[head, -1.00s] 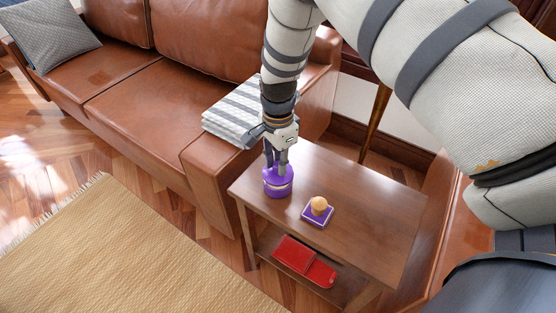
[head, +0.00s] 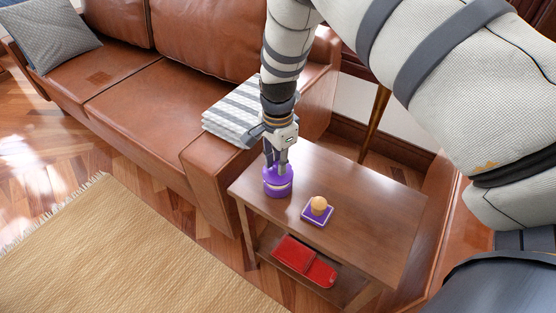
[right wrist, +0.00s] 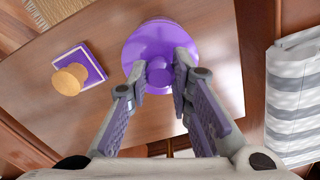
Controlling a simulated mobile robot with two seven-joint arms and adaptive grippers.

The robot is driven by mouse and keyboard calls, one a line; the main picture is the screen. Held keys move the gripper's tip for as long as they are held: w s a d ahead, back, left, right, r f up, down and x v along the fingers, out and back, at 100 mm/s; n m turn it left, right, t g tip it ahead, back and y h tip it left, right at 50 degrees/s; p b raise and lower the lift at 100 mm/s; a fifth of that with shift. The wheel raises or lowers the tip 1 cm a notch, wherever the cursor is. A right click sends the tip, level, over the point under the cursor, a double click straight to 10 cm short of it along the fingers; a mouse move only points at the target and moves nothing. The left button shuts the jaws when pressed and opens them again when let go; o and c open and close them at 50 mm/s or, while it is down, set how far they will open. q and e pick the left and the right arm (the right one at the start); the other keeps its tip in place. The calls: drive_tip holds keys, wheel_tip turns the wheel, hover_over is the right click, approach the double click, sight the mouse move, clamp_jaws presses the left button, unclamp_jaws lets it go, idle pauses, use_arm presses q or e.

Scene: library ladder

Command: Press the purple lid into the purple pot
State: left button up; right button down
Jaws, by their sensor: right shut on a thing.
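The purple pot (head: 278,190) stands upright on the small wooden table, near its left corner, with a pale band around it. The purple lid (head: 270,173) is on top of the pot; it also shows in the right wrist view (right wrist: 150,38) as a round disc with a knob. My right gripper (head: 276,166) points down from above and is shut on the lid's knob (right wrist: 159,73). The fingers hide part of the lid, and I cannot tell how deep it sits in the pot. My left gripper is not in view.
A purple square block with an orange round knob (head: 319,204) lies right of the pot on the wooden table (head: 370,232). A red case (head: 305,261) lies on the lower shelf. A brown sofa (head: 150,110) with a striped blanket (head: 228,124) stands behind left. The table's right part is clear.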

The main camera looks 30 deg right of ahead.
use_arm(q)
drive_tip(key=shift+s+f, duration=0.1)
use_arm(e)
drive_tip(key=shift+f, duration=0.2)
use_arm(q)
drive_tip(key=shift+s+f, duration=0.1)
use_arm(e)
drive_tip(key=shift+f, duration=0.3)
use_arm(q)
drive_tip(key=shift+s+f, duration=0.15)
use_arm(e)
drive_tip(key=shift+f, duration=0.45)
drive_tip(key=c, duration=1.4)
unclamp_jaws()
drive_tip(key=shift+o, duration=0.2)
wheel_tip(320, 180, up, 12)
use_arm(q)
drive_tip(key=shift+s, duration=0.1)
